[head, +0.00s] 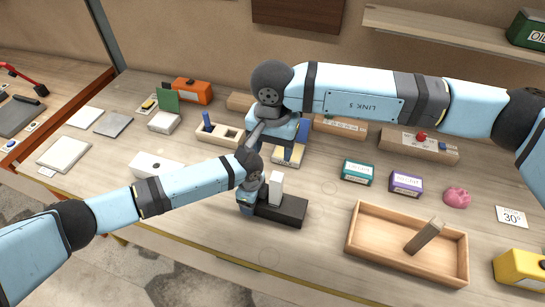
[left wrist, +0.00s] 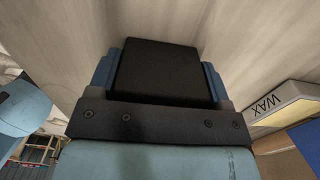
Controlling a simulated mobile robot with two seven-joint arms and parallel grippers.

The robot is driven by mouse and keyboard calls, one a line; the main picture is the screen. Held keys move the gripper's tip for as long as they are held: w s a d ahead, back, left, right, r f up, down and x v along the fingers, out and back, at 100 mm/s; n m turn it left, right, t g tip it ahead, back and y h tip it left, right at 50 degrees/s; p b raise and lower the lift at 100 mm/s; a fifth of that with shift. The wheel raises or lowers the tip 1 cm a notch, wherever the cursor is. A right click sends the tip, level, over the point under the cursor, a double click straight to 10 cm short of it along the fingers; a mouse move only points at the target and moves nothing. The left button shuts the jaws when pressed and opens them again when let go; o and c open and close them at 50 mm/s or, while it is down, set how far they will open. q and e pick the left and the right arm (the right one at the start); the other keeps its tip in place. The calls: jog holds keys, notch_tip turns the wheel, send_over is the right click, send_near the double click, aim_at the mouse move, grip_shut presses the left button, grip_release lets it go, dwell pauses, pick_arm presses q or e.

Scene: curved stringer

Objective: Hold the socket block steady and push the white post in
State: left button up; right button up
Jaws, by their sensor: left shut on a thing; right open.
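The black socket block (head: 288,211) lies on the table in front of my left arm. The white post (head: 276,186) stands upright at the block, close to its gripped end; how deep it sits in the socket cannot be told. My left gripper (head: 250,197) is shut on the block's left end. In the left wrist view, the black block (left wrist: 158,72) fills the space between my two blue fingers, and the post is not seen. My right gripper (head: 283,146) is open and empty, behind the post and apart from it.
A wax box (head: 288,155) lies by my right gripper; it also shows in the left wrist view (left wrist: 287,106). A wooden tray (head: 362,247) with a grey-brown bar stands at right. Teal (head: 357,172) and purple (head: 405,183) boxes lie behind it. A white block (head: 150,164) lies left.

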pick_arm(q)
jog(key=shift+w, duration=0.1)
jog(key=o, duration=1.2)
jog(key=shift+a, duration=0.1)
jog(key=shift+c, duration=0.2)
jog(key=shift+r, duration=0.1)
jog(key=shift+r, duration=2.45)
